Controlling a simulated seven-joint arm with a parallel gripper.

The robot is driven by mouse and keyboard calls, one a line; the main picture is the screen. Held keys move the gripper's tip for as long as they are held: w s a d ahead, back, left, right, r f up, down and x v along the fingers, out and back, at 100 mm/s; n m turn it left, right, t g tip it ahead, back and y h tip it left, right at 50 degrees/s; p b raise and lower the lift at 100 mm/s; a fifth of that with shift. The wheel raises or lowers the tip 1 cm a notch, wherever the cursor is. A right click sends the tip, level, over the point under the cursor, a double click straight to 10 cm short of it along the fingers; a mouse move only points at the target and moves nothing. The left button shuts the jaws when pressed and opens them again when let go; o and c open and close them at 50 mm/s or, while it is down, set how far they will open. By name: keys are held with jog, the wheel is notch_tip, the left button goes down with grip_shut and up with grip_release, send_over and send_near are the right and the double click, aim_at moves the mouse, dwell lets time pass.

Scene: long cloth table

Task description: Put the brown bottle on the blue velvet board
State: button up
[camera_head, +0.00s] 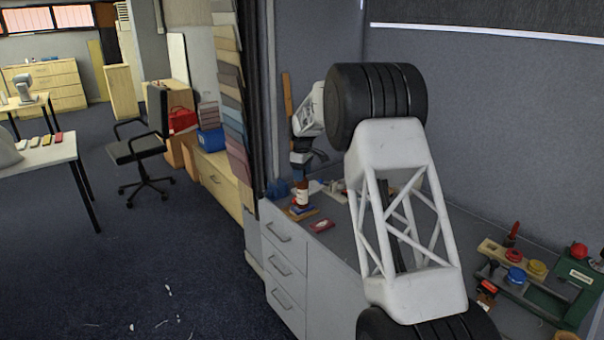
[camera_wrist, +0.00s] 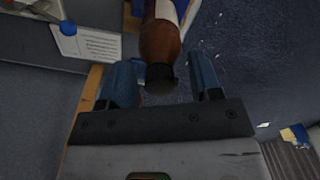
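The brown bottle (camera_head: 302,195) has a white label and stands roughly upright near the left end of the grey worktop. In the wrist view the bottle (camera_wrist: 160,42) shows its black cap (camera_wrist: 160,76) toward me, and its base is out of frame. My gripper (camera_head: 303,158) is over the bottle, fingers pointing down. In the wrist view its blue fingers (camera_wrist: 163,75) are on either side of the bottle, with a visible gap at the right finger. A small bluish patch shows at the bottle's foot; I cannot tell whether it is the blue velvet board.
A flat red item (camera_head: 321,226) lies near the worktop's front edge. Small items lie behind my arm. A green machine (camera_head: 568,290) and a tray with coloured round pieces (camera_head: 516,275) stand at the right. The drawer unit (camera_head: 283,262) ends at open floor on the left.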

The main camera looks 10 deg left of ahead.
dwell(0.3)
jog(key=shift+r, duration=3.9)
jog(key=shift+s+d+r, duration=0.3)
jog(key=shift+r, duration=0.05)
jog(key=s+d+r+m, duration=0.2)
jog(key=s+d+r, duration=0.4)
jog(key=s, duration=0.5)
jog(key=s+d+r+m+t, duration=0.1)
jog(key=s+d+r+m, duration=0.3)
jog(key=s+d, duration=0.6)
jog(key=s+d+r+m, duration=0.1)
jog(key=s+d+r, duration=0.5)
jog(key=s, duration=0.6)
jog(key=s+d+f+m, duration=0.2)
jog(key=s+d+f, duration=0.1)
jog(key=s, duration=0.9)
jog(key=s+d+f+m+t, duration=0.1)
jog(key=s+d+f+m, duration=0.2)
jog(key=s, duration=1)
jog(key=s+d+f+m, duration=0.2)
jog(key=s+d+f, duration=0.2)
jog(key=s, duration=0.9)
jog(key=shift+s+d+m+t, duration=0.15)
jog(key=shift+d+m+t, duration=0.15)
jog(key=shift+d, duration=0.1)
